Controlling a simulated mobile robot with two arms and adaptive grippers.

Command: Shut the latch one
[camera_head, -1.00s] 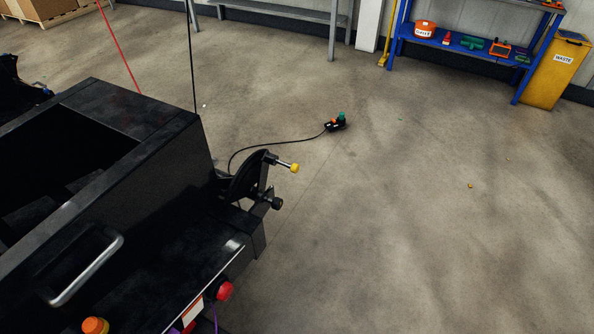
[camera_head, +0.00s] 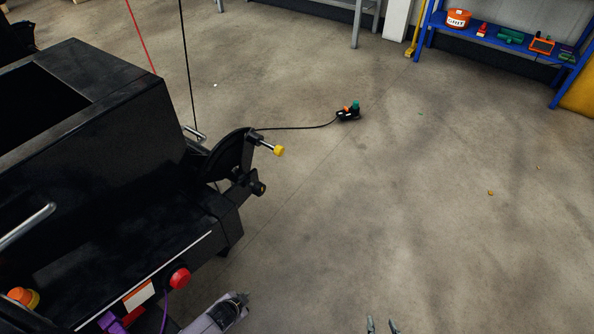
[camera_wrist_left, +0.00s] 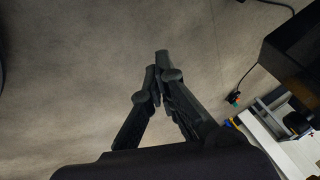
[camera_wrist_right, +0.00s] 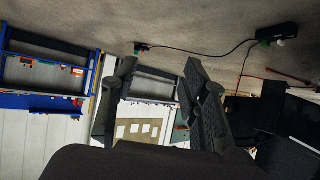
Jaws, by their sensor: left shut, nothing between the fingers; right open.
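A black frame (camera_head: 85,210) with an open box top fills the left of the head view. At its right corner is a black disc-shaped mechanism (camera_head: 232,153) with a yellow-tipped lever (camera_head: 278,151) and a black knob (camera_head: 258,188). I cannot tell for sure which part is latch one. My left gripper (camera_head: 246,296) is shut and empty at the bottom of the head view, in front of the frame and apart from the mechanism. Its closed fingers show in the left wrist view (camera_wrist_left: 161,64). My right gripper (camera_head: 382,324) is open and empty at the bottom edge, over bare floor.
A red button (camera_head: 180,278) and an orange knob (camera_head: 22,297) sit on the frame's front. A cable (camera_head: 300,128) runs over the floor to a small black device (camera_head: 348,114). A blue shelf (camera_head: 500,42) stands at the back right. The floor on the right is mostly clear.

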